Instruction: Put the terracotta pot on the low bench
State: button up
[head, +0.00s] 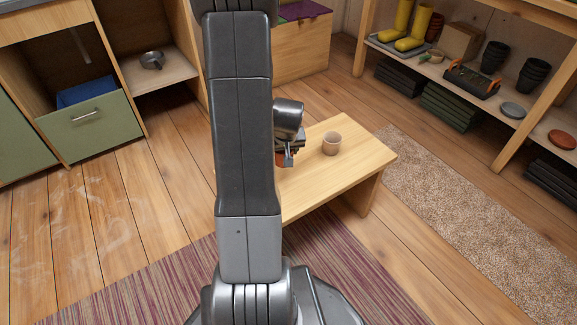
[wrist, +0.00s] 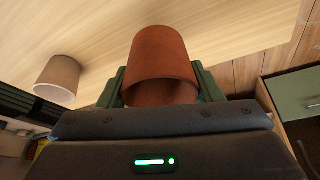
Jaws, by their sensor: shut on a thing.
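The terracotta pot (wrist: 160,62) is between the fingers of my gripper (wrist: 163,85) in the wrist view. My gripper is shut on it, with a green finger on each side. In the head view my arm hides most of the gripper (head: 287,155), and only a sliver of the pot (head: 279,158) shows beside it. The low bench (head: 320,178) is light wood and stands under and to the right of the gripper. The pot is over or at the bench's left part; I cannot tell whether it touches the top.
A beige cup (head: 332,144) stands on the bench, right of my gripper; it also shows in the wrist view (wrist: 58,78). A shelf unit (head: 480,110) with boots and dark pots is at the right. A green-fronted cabinet (head: 85,127) is at the left. Rugs lie on the floor.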

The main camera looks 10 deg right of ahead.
notch_tip(320, 180, down, 6)
jog(key=shift+r+b, duration=0.1)
jog(key=shift+b, duration=1)
jog(key=o, duration=1.1)
jog(key=shift+c, duration=0.2)
jog(key=shift+r, duration=0.15)
jog(key=p+v, duration=0.4)
jog(key=v, duration=0.7)
jog(key=shift+s+r+p, duration=0.15)
jog(key=shift+r+p, duration=0.15)
jog(key=shift+r, duration=0.05)
